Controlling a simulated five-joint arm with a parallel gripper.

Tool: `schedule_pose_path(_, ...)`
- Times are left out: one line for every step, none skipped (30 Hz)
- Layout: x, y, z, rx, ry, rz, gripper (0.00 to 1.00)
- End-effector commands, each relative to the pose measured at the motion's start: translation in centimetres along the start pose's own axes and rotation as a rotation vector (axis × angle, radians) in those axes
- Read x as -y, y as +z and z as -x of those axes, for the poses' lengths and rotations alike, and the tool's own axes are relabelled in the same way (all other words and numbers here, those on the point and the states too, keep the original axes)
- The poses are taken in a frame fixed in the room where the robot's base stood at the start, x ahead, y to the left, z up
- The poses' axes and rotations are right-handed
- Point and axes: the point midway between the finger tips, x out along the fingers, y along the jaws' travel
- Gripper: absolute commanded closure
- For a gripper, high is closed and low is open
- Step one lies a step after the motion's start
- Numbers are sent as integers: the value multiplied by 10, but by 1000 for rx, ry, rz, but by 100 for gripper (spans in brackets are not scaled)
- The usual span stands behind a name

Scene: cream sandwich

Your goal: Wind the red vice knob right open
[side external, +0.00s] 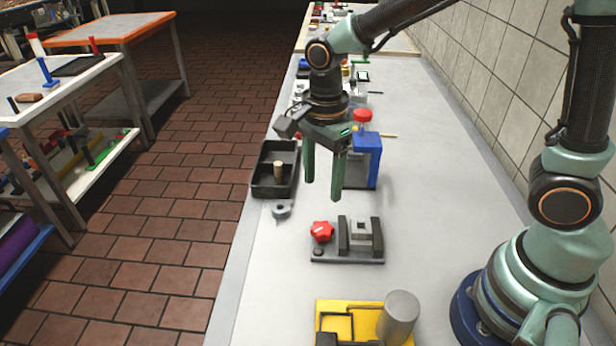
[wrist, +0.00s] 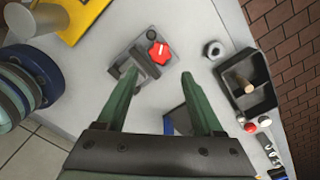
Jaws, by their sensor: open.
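The red star-shaped vice knob (side external: 321,231) sits on the left side of the small grey vice (side external: 361,240) on the bench. A block stands between the dark upright jaws of the vice. In the wrist view the red knob (wrist: 159,52) is at the top centre, beyond my fingertips, beside the vice (wrist: 127,66). My gripper (side external: 322,190) hangs above the bench, fingers pointing down, behind the vice in the side view. Its green fingers are apart with nothing between them, and it does not touch the knob. In the wrist view my gripper (wrist: 160,75) also shows open.
A black tray (side external: 259,187) holding a wooden peg and a grey nut (side external: 281,210) lie left of my gripper. A blue stand (side external: 374,160) is close behind it. A yellow fixture (side external: 336,308) and a grey cylinder (side external: 400,318) lie in front of the vice. The bench right of the vice is clear.

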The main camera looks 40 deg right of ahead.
Motion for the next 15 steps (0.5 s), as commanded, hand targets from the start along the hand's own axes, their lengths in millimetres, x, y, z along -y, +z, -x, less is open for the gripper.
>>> schedule_pose_path(1, 0, 9, 2, -5, 0, 31)
schedule_pose_path(0, 0, 1, -1, 3, 1, 31)
schedule_pose_path(0, 0, -7, -2, 5, 1, 31)
schedule_pose_path(-1, 0, -13, -2, 6, 2, 31)
schedule_pose_path(0, 0, -18, -1, 5, 2, 31)
schedule_pose_path(0, 0, -24, -1, 4, 3, 31)
schedule_pose_path(0, 0, -29, -1, 3, 3, 31)
schedule_pose_path(0, 0, -34, -1, 3, 3, 31)
schedule_pose_path(-1, 0, -42, -1, 4, 4, 31)
schedule_pose_path(0, 0, -47, -1, 3, 4, 31)
schedule_pose_path(-1, 0, -52, -1, 4, 4, 31)
schedule_pose_path(-1, 0, -59, -1, 4, 4, 31)
schedule_pose_path(-1, 0, -65, -1, 4, 4, 31)
schedule_pose_path(-1, 0, -70, -1, 4, 4, 31)
schedule_pose_path(-1, 0, -78, -1, 5, 4, 31)
